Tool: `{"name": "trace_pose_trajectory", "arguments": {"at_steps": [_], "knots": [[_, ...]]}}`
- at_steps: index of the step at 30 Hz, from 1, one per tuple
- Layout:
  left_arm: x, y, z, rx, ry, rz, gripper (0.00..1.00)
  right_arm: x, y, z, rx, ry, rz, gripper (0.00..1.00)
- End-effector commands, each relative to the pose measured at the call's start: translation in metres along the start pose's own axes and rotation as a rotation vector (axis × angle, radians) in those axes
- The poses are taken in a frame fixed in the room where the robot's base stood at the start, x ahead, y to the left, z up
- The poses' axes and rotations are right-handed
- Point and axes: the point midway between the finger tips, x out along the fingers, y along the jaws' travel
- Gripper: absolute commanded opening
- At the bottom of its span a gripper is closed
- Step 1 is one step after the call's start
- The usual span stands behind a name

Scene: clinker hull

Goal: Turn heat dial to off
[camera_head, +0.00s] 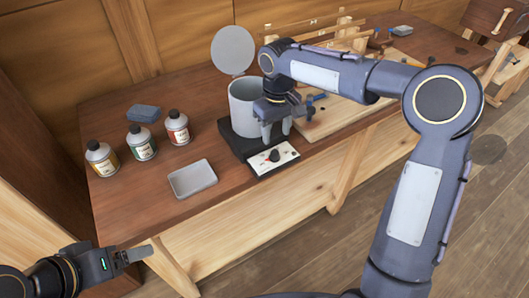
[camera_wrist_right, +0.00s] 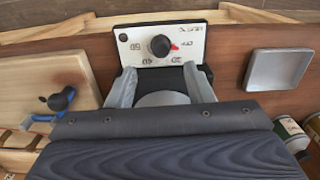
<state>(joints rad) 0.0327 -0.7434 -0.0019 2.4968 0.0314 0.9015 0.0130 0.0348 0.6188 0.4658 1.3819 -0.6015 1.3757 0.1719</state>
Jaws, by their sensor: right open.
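The heat dial is a black knob (camera_head: 274,156) on a pale panel (camera_head: 289,158) at the front of a black heater base (camera_head: 232,142). In the right wrist view the knob (camera_wrist_right: 160,45) shows a red mark on its right side, among numbers that appear upside down; I cannot tell the exact setting. My right gripper (camera_head: 277,131) is open and empty, pointing down just behind the panel, beside the pot. In the right wrist view its fingers (camera_wrist_right: 160,72) are spread, with the knob beyond the tips and not touched. My left gripper (camera_head: 132,256) is low at left, away from the dial.
A grey pot (camera_head: 243,105) stands on the heater base, with a round grey disc (camera_head: 233,50) above it. A wooden board with tools lies right.

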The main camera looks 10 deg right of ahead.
Motion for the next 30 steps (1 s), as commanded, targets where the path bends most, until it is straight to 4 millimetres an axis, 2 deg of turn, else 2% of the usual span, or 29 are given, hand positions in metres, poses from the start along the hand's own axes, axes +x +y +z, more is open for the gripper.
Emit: {"name": "trace_pose_trajectory", "arguments": {"at_steps": [5, 12, 16, 21, 27, 30], "knots": [[0.0, 0.0, 0.0, 0.0, 0.0, 0.0, 0.8, 0.017, 0.001, 0.001, 0.026, -0.005, 0.0, 0.47], [-0.002, 0.001, -0.001, 0.0, 0.0, 0.0, 0.8, 0.056, 0.001, 0.002, 0.024, -0.004, -0.002, 0.47], [-0.002, 0.001, -0.001, 0.0, 0.0, 0.0, 0.8, 0.07, 0.001, 0.001, 0.023, -0.002, 0.0, 0.47], [-0.002, 0.001, -0.001, 0.0, 0.0, 0.0, 0.8, 0.077, 0.001, 0.001, 0.023, -0.002, 0.0, 0.47], [-0.002, 0.001, -0.001, 0.0, 0.0, 0.0, 0.8, 0.078, 0.001, 0.001, 0.023, -0.001, 0.0, 0.47], [-0.002, 0.001, -0.001, 0.0, 0.0, 0.0, 0.8, 0.077, 0.001, 0.001, 0.023, -0.001, 0.0, 0.35]]}}
